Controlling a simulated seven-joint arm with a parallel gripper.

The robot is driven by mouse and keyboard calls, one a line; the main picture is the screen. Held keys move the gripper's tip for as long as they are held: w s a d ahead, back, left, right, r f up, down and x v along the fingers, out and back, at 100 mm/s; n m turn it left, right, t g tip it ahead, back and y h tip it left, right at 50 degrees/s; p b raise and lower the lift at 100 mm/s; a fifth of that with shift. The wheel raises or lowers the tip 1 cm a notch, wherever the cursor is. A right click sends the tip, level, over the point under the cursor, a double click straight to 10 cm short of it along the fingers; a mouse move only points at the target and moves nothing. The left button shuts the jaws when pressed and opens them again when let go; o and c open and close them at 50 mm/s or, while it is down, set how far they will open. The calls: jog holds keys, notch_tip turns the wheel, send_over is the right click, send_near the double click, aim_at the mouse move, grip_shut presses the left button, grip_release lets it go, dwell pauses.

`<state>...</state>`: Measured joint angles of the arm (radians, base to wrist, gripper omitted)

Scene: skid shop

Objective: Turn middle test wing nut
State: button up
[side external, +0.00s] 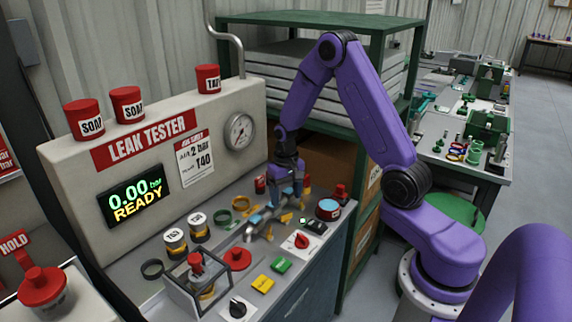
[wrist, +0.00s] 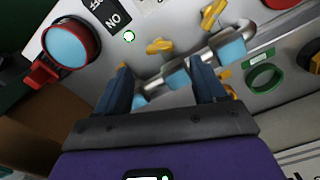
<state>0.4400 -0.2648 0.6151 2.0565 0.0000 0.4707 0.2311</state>
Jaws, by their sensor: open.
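A grey metal pipe manifold (side external: 262,217) with light-blue blocks lies on the tester's worktop. It also shows in the wrist view, with a middle blue block (wrist: 178,79) and a block at right (wrist: 231,48). Yellow wing nuts stand beside it: one (wrist: 160,46) just beyond my fingertips, another (wrist: 212,14) farther off at upper right, and more yellow partly hidden behind my right finger. I cannot tell which is the middle one. My gripper (wrist: 160,64) is open and points down over the manifold, with the middle block between its fingers. In the side view the gripper (side external: 287,193) hides part of the manifold.
A red-and-blue round button (wrist: 68,46) and an ON/OFF switch lie close by. A green ring (wrist: 264,78) lies beside the manifold. A clear box (side external: 196,284), knobs and yellow and green blocks crowd the worktop front. The leak tester panel (side external: 215,115) rises behind; its display reads READY.

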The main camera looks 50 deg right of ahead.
aim_at(286, 214)
notch_tip(286, 214, up, 11)
dwell(0.4)
dwell(0.4)
notch_tip(286, 214, down, 17)
jog(key=shift+f, duration=0.15)
dwell(0.6)
